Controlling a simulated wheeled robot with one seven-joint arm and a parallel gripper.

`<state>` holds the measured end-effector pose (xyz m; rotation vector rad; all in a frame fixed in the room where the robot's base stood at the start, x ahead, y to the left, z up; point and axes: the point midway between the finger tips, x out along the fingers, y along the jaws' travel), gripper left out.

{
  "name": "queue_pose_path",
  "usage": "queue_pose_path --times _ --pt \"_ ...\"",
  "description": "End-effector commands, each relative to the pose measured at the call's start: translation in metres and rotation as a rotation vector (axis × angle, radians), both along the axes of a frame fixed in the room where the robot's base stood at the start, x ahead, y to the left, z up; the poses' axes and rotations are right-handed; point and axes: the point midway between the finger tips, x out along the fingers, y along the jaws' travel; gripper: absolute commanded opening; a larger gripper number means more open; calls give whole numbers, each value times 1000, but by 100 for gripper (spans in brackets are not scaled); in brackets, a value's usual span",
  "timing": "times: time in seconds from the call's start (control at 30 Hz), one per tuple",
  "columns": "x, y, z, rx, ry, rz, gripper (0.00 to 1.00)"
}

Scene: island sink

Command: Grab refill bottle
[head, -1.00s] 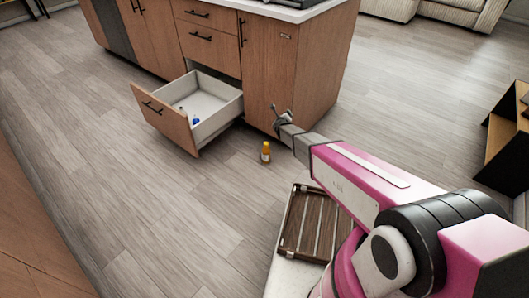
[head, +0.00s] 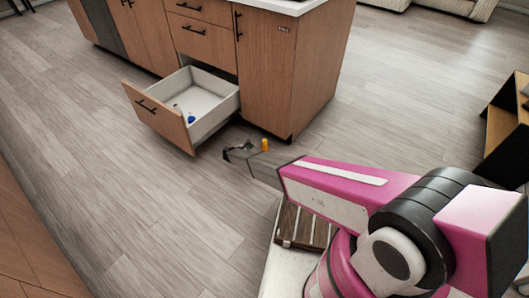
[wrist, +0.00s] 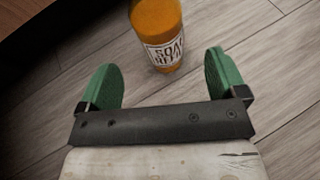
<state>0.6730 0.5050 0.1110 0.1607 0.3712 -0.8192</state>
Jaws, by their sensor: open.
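The refill bottle (wrist: 157,32) is orange with a white label that reads partly as soap refill. It stands on the floor in the wrist view, just beyond the fingertips and roughly centred between them; its top is cut off. In the head view only its orange upper part (head: 265,144) shows, behind my arm. My gripper (wrist: 162,75) is open, with two green finger pads apart and nothing between them. In the head view my gripper (head: 240,150) is low, beside the bottle and in front of the cabinet.
An open drawer (head: 160,118) juts from the wooden island cabinet (head: 285,70), left of the bottle. A small blue item (head: 191,119) lies in it. A slatted wooden rack (head: 292,222) is close to my arm. A shelf (head: 505,125) stands at right. Floor on the left is clear.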

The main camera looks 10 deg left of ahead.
Motion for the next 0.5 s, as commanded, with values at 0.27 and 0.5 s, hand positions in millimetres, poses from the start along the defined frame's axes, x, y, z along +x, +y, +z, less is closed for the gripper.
queue_pose_path --times 0.27,0.5 --pt "20 -21 -12 -2 0 2 90" --pt "34 -36 -23 -1 1 2 90"
